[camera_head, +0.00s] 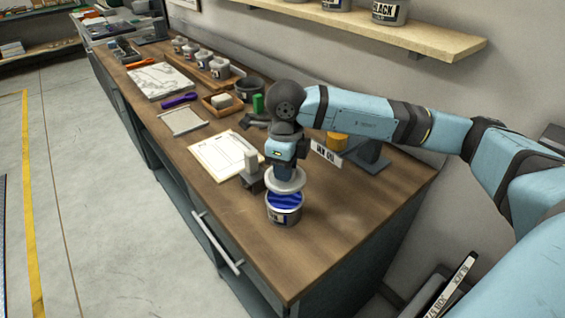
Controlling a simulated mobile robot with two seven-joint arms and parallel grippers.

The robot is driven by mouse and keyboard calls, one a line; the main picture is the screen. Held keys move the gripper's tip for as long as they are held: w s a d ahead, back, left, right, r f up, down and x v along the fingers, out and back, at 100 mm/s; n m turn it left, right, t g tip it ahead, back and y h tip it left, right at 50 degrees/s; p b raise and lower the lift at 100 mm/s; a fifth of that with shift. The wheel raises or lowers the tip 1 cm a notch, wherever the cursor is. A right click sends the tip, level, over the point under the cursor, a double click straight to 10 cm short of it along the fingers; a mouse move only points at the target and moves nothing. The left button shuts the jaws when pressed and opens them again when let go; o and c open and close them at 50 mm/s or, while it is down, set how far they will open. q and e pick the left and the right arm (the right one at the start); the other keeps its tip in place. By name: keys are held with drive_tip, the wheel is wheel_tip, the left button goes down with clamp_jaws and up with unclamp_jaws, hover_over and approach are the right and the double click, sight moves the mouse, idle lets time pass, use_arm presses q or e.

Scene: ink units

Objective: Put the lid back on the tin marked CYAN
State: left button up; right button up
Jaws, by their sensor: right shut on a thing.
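An open tin (284,216) stands upright near the front end of the wooden bench, with blue ink showing inside. A pale label is on its side, but its word is too small to read surely. My right gripper (284,172) points down over the tin and is shut on a round, light grey lid (287,184). The lid is roughly level just above the tin's mouth and hides the far part of its rim. I cannot tell whether its edge touches the tin. My left gripper is not in view.
A small grey block-like stand (251,178) is close left of the tin. A white sheet (222,157) lies behind it. Small tins (219,68) line the back. The bench right of the tin is clear.

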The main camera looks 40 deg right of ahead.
sight(285, 184)
drive_tip(key=shift+f, duration=0.5)
wheel_tip(285, 184, down, 3)
drive_tip(key=shift+r+b, duration=0.15)
drive_tip(key=shift+b, duration=0.6)
drive_tip(key=shift+f+b, duration=0.7)
drive_tip(key=shift+f, duration=0.05)
drive_tip(key=shift+w+f, duration=0.1)
drive_tip(key=shift+f, duration=0.1)
drive_tip(key=shift+b, duration=0.3)
